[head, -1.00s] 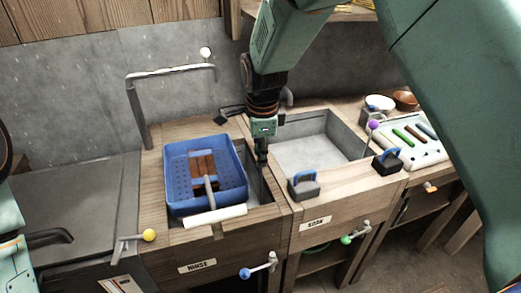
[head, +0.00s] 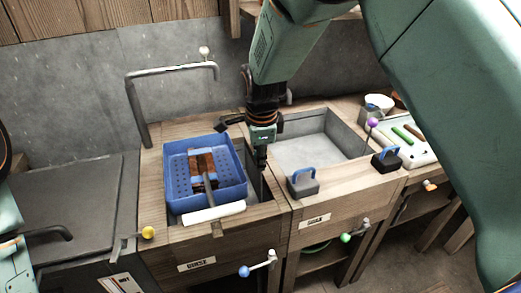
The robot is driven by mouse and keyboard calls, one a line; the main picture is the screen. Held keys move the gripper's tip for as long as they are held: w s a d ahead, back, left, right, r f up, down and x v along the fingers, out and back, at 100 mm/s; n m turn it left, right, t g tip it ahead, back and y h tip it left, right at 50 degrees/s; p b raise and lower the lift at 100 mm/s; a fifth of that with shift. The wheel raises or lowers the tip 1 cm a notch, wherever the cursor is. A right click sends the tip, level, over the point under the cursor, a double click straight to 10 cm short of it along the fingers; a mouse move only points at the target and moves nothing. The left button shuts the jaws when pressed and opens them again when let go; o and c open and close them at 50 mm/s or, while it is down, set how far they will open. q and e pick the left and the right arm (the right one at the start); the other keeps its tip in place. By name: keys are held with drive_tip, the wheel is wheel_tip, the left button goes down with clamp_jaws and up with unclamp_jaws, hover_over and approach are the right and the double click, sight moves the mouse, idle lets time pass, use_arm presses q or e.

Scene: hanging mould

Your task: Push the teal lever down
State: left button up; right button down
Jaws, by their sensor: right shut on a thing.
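A lever with a green-teal ball (head: 346,238) sticks out from the front of the right sink unit; it is the closest in colour to teal. A lever with a blue ball (head: 244,271) sticks out lower on the left unit's front. My right gripper (head: 262,164) points down beside the right side of the blue basket, well above and behind both levers. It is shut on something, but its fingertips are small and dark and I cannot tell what. My left gripper is not in view; only part of my left arm shows at the left edge.
The blue perforated basket (head: 174,203) sits in the left sink with a brown, handled object (head: 203,176) inside. A yellow-ball lever (head: 147,232) stands at left. Two blue-handled blocks (head: 304,187) sit on the right unit's rim. A purple-ball lever (head: 373,123) stands behind. The right sink (head: 310,150) looks empty.

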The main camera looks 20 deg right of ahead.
drive_tip(key=shift+s+x, duration=0.2)
drive_tip(key=shift+x, duration=0.8)
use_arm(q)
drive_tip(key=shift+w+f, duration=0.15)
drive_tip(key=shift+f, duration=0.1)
use_arm(e)
drive_tip(key=shift+a, duration=0.1)
drive_tip(key=c, duration=1.4)
unclamp_jaws()
drive_tip(key=o, duration=0.4)
drive_tip(key=shift+a+r, duration=0.1)
drive_tip(key=shift+a, duration=0.05)
drive_tip(key=shift+d, duration=0.2)
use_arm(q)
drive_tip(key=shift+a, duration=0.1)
use_arm(e)
drive_tip(key=v, duration=1.2)
